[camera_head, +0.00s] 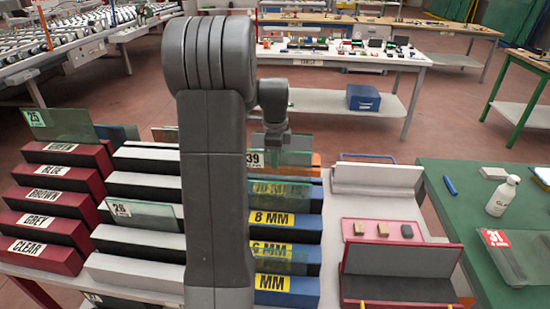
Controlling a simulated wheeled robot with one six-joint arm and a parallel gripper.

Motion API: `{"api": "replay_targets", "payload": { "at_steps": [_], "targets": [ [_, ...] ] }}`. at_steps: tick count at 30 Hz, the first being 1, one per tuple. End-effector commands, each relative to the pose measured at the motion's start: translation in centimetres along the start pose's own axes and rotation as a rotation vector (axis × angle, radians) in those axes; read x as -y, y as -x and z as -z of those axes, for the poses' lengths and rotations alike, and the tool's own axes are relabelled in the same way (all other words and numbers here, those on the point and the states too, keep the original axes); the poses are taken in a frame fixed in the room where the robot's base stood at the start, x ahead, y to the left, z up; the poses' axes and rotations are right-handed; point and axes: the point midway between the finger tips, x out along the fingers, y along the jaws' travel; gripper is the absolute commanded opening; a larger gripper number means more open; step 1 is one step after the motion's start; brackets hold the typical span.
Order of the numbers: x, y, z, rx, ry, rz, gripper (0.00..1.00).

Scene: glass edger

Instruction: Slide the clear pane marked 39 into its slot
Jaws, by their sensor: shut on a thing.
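The clear pane marked 39 (290,159) is upright at the back of the blue rack, with its white number label at its left end. My gripper (275,143) is shut on the pane's top edge; its fingertips are small and partly hidden by my arm. The blue rack (306,224) has stepped rows with yellow labels, including 8 MM and 6 MM. The pane is around the top rows, and I cannot tell whether its lower edge is in a slot or above one. My arm hides the rack's left side.
A red rack (93,205) with colour labels, CLEAR at the front, stands left, holding pane 25 (68,125). A black and white rack (130,243) holds pane 26 (145,213). Right are a pink tray (378,240) with small blocks and a green table (460,215) with a bottle (502,196) and pane 31 (515,255).

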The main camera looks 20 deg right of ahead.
Motion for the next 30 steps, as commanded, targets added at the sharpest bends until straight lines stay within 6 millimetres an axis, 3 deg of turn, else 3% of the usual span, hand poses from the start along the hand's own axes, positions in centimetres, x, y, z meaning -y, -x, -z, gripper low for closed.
{"api": "replay_targets", "payload": {
  "at_steps": [26,27,30],
  "targets": [
    [0.05,-0.6,0.01,0.0,0.0,0.003,0.0],
    [0.05,-0.59,0.01,0.0,0.0,0.003,0.13],
    [0.04,-0.59,0.0,0.0,0.0,0.002,0.33]
  ]
}}
